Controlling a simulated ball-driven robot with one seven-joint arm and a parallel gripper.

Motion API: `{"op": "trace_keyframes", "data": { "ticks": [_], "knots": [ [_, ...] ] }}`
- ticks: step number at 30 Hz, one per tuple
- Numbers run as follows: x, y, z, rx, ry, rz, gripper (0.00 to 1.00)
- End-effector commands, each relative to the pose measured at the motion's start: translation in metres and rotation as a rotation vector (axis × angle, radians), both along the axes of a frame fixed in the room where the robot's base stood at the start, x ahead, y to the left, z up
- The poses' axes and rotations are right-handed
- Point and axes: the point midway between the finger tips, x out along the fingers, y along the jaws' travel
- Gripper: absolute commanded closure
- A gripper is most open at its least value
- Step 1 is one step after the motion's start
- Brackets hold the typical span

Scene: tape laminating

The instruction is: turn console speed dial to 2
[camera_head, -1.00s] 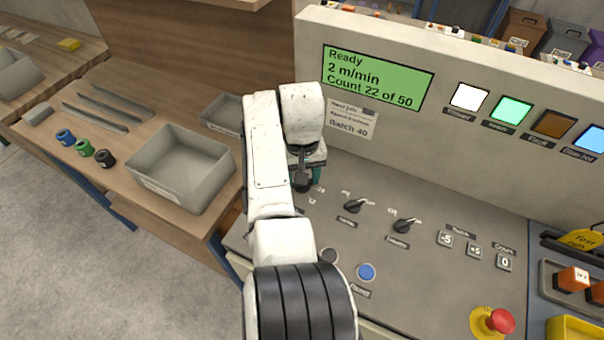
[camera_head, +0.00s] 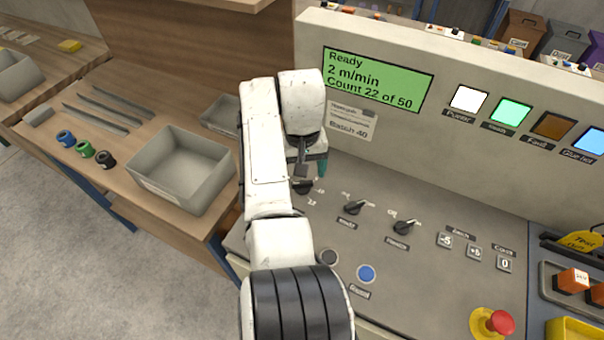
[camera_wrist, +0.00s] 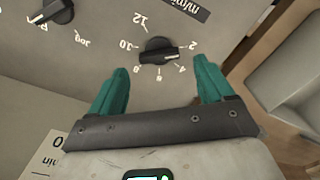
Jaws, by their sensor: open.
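The speed dial (camera_wrist: 158,50) is a black knob with a raised grip on the grey console, ringed by numbers 2 to 12. In the wrist view its grip lies nearly sideways, its pale-marked end on the right, by the 2 and 4. The exact mark is hard to tell. The console screen (camera_head: 377,78) reads "Ready, 2 m/min, Count 22 of 50". My gripper (camera_wrist: 158,85) is open, its teal fingers apart and empty, with the dial beyond the gap between them. In the head view my gripper (camera_head: 310,165) is above the dial (camera_head: 304,187), partly hidden by my arm.
Two other black knobs (camera_head: 354,207) (camera_head: 404,227) sit to the right of the dial. A blue button (camera_head: 366,273) and a red stop button (camera_head: 500,322) are nearer. The upright screen panel stands behind. A grey bin (camera_head: 180,167) is on the bench to the left.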

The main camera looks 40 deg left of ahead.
Motion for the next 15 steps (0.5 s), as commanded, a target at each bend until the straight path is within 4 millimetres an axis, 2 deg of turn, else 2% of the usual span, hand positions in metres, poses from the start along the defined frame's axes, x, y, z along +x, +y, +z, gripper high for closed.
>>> {"op": "trace_keyframes", "data": {
  "ticks": [3,9,15],
  "knots": [
    [0.000,0.001,0.025,0.003,-0.003,0.000,0.19],
    [0.001,0.001,0.059,0.002,-0.002,0.001,0.19],
    [0.001,0.000,0.076,0.001,-0.001,0.001,0.19]
  ]
}}
